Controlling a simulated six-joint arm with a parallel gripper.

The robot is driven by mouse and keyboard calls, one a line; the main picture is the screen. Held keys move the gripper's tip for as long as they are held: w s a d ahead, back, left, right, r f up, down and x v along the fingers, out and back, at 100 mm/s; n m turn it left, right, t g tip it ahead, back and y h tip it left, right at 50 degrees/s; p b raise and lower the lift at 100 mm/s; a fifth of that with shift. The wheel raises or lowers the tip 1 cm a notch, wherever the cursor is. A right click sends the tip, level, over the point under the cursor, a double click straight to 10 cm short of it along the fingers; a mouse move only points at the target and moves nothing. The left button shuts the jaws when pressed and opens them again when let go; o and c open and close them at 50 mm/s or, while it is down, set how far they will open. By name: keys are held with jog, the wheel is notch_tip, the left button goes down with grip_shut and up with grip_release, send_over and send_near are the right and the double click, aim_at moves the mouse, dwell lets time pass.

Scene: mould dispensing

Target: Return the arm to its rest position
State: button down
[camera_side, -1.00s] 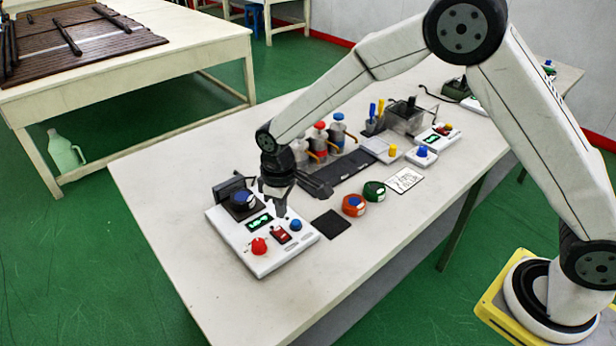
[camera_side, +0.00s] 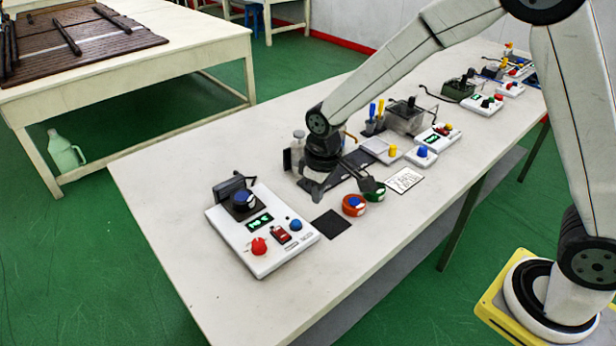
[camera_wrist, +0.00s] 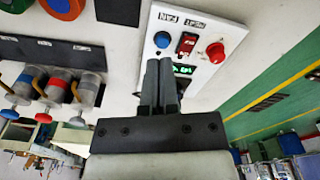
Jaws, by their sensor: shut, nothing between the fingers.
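My gripper (camera_side: 314,190) hangs over the white table (camera_side: 180,220) in the side view, in front of the row of bottles and just right of the white control box (camera_side: 285,262). Its fingers are together and hold nothing. In the wrist view, the shut fingers (camera_wrist: 160,65) point toward the control box (camera_wrist: 205,72), with its red button (camera_wrist: 215,53), blue button (camera_wrist: 162,40) and red switch (camera_wrist: 187,43). The arm hides most of the bottles in the side view.
An orange round pot (camera_side: 354,206) and a partly hidden green pot (camera_side: 376,193) stand right of the gripper. A black square pad (camera_side: 331,224) lies in front. Bottles (camera_wrist: 55,88) stand in a dark rack in the wrist view. The table's front left is clear.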

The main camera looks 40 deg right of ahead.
jog(key=s+d+r+m+t, duration=0.1)
jog(key=s+d+m, duration=0.1)
jog(key=s+d, duration=0.2)
jog(key=s+d+r+m, duration=0.1)
jog(key=s+d, duration=0.4)
jog(key=s, duration=0.5)
jog(key=shift+r+m+t, duration=0.15)
jog(key=shift+m+t, duration=0.25)
jog(key=shift+m, duration=0.1)
jog(key=w+a+r+g, duration=0.1)
jog(key=w+a, duration=0.6)
jog(key=w, duration=0.3)
jog(key=w+a+g, duration=0.1)
jog(key=w+a, duration=0.7)
jog(key=w, duration=0.3)
jog(key=shift+a+r+g, duration=0.15)
jog(key=shift+r+g, duration=0.15)
jog(key=shift+r, duration=0.1)
